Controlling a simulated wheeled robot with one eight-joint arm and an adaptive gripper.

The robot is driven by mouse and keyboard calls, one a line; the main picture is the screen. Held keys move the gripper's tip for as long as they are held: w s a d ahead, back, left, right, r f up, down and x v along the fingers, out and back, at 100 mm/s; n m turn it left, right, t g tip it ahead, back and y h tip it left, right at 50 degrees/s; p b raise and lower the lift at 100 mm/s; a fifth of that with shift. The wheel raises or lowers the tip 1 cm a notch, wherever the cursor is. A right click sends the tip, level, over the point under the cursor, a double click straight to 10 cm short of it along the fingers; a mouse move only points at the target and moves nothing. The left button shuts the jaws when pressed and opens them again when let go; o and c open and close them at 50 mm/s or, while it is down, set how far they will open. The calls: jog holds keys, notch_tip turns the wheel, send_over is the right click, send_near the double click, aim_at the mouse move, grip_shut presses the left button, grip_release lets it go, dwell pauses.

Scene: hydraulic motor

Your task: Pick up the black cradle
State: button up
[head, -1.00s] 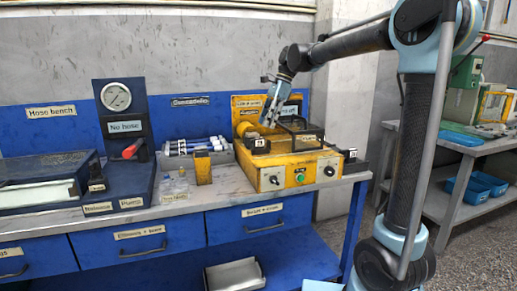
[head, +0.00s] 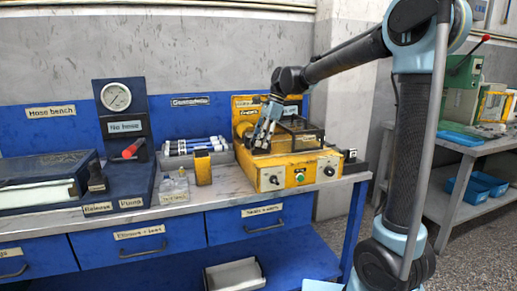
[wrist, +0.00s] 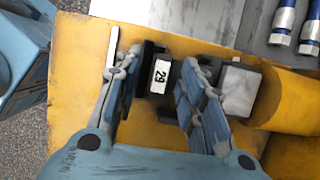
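A small black block with a white "29" label, which looks like the black cradle (wrist: 157,92), sits on the yellow bench unit (wrist: 75,60) in the wrist view. My gripper (wrist: 157,65) is open, with one finger on each side of the block. Narrow gaps seem to show between the fingers and the block; contact is hard to tell. In the head view my gripper (head: 266,138) points down over the left part of the yellow unit (head: 297,166), largely hiding the block there.
A black frame (head: 312,138) stands on the unit just right of my gripper. A grey metal block (wrist: 237,90) sits close beside the right finger. Blue-and-silver tubes (head: 195,146) lie to the left. Another labelled black block (head: 352,157) stands at the unit's right.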

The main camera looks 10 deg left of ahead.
grip_shut()
notch_tip(320, 180, up, 14)
jog(key=shift+r, duration=0.25)
dwell(1.4)
